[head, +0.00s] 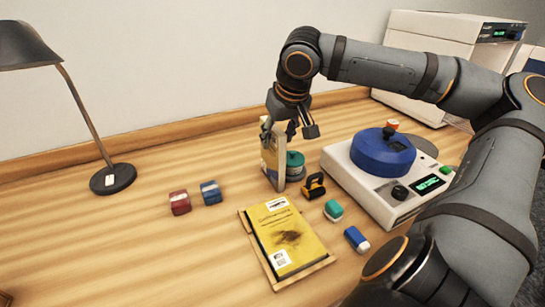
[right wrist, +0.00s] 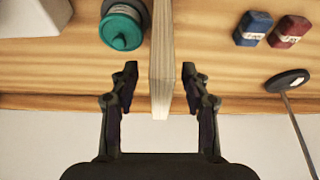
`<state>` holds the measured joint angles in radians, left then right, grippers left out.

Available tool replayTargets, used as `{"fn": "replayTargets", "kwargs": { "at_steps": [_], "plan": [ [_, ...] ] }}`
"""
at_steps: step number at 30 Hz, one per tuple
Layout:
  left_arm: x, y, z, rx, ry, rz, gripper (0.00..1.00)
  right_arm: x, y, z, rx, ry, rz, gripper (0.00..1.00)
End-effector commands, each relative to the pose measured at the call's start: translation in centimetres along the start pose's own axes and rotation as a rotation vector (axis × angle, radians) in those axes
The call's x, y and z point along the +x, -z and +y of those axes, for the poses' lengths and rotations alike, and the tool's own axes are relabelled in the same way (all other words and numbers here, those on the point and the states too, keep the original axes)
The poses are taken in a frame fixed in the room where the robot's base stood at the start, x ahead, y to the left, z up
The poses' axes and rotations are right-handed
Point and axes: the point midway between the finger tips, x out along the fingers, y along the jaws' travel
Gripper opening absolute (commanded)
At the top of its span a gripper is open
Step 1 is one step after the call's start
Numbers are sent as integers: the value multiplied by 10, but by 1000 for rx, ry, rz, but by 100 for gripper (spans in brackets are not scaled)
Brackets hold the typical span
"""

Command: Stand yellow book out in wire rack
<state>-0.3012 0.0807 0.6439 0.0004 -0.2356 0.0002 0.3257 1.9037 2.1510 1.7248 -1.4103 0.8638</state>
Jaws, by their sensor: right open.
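A yellow book (head: 291,238) lies flat, cover up, on a shallow wooden tray (head: 324,264) at the front middle of the table. A second book (head: 271,160) with a yellowish cover stands upright farther back. My right gripper (head: 288,131) is above this upright book, pointing down, with its jaws apart. In the right wrist view the upright book's pale page edge (right wrist: 160,50) runs between the two fingers, with a gap on each side. I cannot make out a wire rack in either view. My left gripper is not in view.
A green-lidded jar (head: 295,165) stands close beside the upright book. A black-and-yellow item (head: 313,186), a teal block (head: 333,210), a blue eraser (head: 357,239) and a blue-topped machine (head: 383,153) are to the right. Red (head: 180,203) and blue (head: 211,192) blocks and a lamp (head: 113,179) are left.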

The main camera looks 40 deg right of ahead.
Motion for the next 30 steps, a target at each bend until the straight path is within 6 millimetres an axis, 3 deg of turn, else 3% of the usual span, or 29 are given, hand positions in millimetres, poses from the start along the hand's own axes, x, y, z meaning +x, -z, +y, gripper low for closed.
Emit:
{"fn": "replayTargets", "kwargs": {
  "at_steps": [6, 14, 24, 30],
  "plan": [
    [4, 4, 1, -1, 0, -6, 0, 36, 1, -1, 1, -1, -3, 47],
    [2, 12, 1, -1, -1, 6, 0, 40, 2, -2, 1, 1, 1, 47],
    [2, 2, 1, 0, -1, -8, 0, 40, 2, -2, 1, 1, 0, 2],
    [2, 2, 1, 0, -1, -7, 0, 39, 2, -2, 1, 1, 1, 0]
  ]
}}
